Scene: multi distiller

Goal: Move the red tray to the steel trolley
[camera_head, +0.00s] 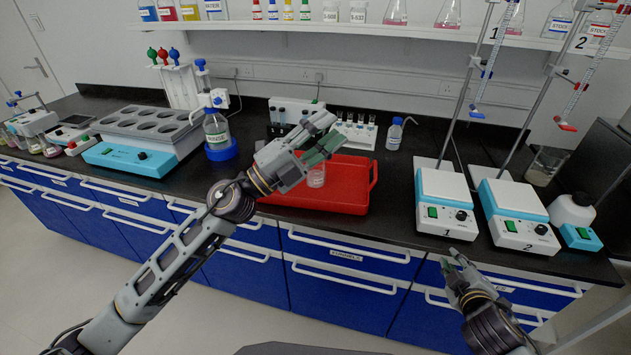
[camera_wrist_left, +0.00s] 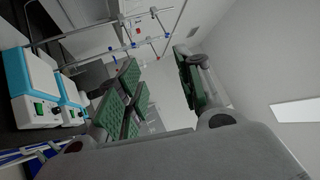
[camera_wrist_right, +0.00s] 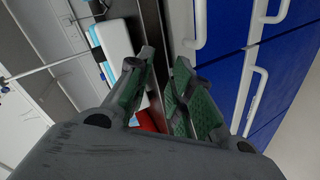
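The red tray (camera_head: 350,197) lies flat on the black bench, with a clear beaker (camera_head: 316,176) in it. My left gripper (camera_head: 322,138) is in front of the tray's back left part in the head view and hides some of it. Its fingers are spread and empty in the left wrist view (camera_wrist_left: 160,88). My right gripper (camera_head: 457,275) is in front of the bench, low and to the right of the tray. Its fingers are apart with nothing between them in the right wrist view (camera_wrist_right: 165,85). I cannot make out a steel trolley in any view.
Two stirrer hotplates (camera_head: 446,203) (camera_head: 516,217) with burette stands are right of the tray. Blue drawers (camera_head: 345,260) with white handles are below.

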